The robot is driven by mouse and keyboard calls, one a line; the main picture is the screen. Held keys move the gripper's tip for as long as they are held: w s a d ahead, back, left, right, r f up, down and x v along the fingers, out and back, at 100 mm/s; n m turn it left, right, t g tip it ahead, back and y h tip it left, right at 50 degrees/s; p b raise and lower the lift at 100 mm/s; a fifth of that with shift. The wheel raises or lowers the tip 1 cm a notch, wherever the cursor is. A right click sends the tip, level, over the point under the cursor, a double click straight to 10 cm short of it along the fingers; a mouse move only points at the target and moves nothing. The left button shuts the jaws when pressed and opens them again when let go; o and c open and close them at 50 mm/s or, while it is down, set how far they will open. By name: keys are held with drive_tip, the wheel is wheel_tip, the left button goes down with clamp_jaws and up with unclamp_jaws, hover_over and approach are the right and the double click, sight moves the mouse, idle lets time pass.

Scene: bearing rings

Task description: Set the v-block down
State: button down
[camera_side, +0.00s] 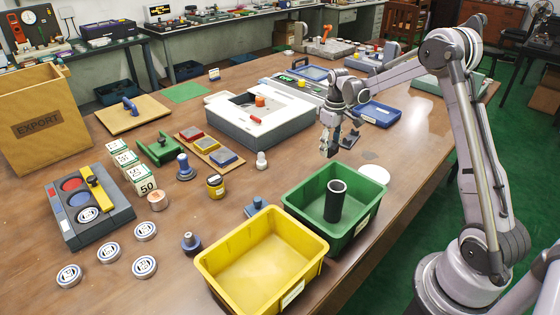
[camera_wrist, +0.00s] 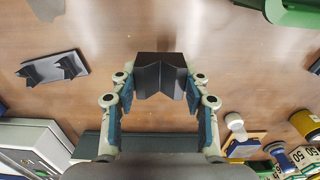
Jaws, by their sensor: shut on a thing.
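The dark grey v-block (camera_wrist: 161,75) is between the two fingers of my gripper (camera_wrist: 160,100) in the wrist view, its notched face toward the camera. My gripper is shut on it. In the side view my gripper (camera_side: 328,147) hangs over the table behind the green bin, and the block is too small and covered to make out clearly. A grey plate with two dark notched supports (camera_wrist: 53,69) lies to the left of the block in the wrist view, apart from it. I cannot tell the block's height above the table.
The green bin (camera_side: 291,201) holds an upright dark tube (camera_side: 334,201). The yellow bin (camera_side: 213,258) is empty. A white-topped tray (camera_side: 226,119) stands behind my gripper. A white peg (camera_wrist: 235,122) and a yellow pot (camera_wrist: 303,122) are right of the block. Bare table surrounds the block.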

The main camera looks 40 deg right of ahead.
sight(325, 165)
drive_tip(key=shift+w+a+f, duration=0.25)
drive_tip(key=shift+w+f, duration=0.1)
drive_tip(key=shift+w, duration=0.05)
drive_tip(key=shift+f, duration=1.95)
drive_tip(key=shift+f, duration=0.15)
drive_tip(key=c, duration=0.7)
unclamp_jaws()
drive_tip(key=shift+o, duration=0.2)
